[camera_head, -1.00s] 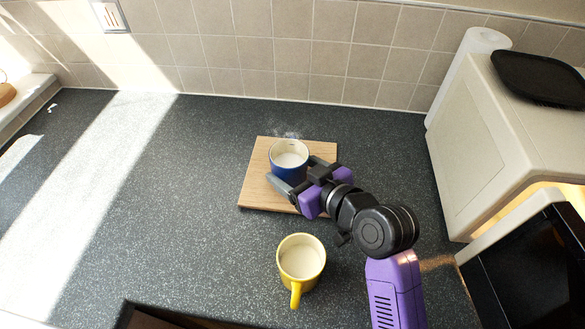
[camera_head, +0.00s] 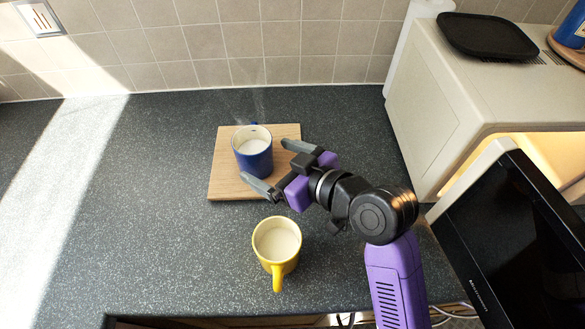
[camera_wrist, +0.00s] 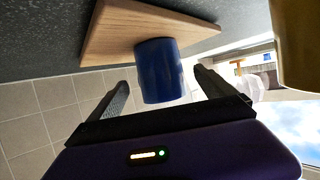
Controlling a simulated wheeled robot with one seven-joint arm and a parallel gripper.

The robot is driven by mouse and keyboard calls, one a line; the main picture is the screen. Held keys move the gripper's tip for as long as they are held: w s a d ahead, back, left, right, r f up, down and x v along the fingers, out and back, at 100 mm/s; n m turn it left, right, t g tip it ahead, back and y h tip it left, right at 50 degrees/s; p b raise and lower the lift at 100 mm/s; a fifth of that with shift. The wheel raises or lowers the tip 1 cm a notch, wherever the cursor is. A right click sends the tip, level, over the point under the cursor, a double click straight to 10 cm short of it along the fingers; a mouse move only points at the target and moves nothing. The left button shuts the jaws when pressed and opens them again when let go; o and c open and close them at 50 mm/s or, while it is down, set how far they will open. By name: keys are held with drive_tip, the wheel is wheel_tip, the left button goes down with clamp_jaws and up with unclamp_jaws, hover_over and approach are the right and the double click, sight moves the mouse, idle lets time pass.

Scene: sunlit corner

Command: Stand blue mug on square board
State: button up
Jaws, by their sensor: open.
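The blue mug (camera_head: 254,158) stands upright on the square wooden board (camera_head: 222,183), with a white inside and faint steam above it. My gripper (camera_head: 276,166) is open, its fingers apart and pulled back a little to the lower right of the mug. In the wrist view the blue mug (camera_wrist: 160,72) is seen beyond the open fingers of my gripper (camera_wrist: 162,90), on the board (camera_wrist: 110,32). The mug looks clear of the fingers in that view.
A yellow mug (camera_head: 277,246) with pale contents stands on the dark counter just in front of the board, close below my arm. A cream appliance (camera_head: 440,130) with a black tray (camera_head: 487,36) on top stands at the right. The counter left of the board is clear.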

drive_tip(key=v, duration=0.7)
idle(0.4)
drive_tip(key=w+d+r+m+t+h, duration=0.2)
drive_tip(key=w+d+r+m+t, duration=0.15)
drive_tip(key=d+m+t, duration=0.2)
drive_tip(key=s+d+f+m+t+h, duration=0.25)
drive_tip(key=s+d+h, duration=0.25)
drive_tip(key=s+d, duration=0.25)
drive_tip(key=s+d+f+g+h, duration=0.1)
drive_tip(key=s+f, duration=0.2)
drive_tip(key=s, duration=0.9)
drive_tip(key=s+d+f+g+h, duration=0.1)
drive_tip(key=s+d+f+g, duration=0.1)
drive_tip(key=s, duration=1.1)
drive_tip(key=shift+s+d+f+m, duration=0.3)
drive_tip(key=shift+f, duration=0.6)
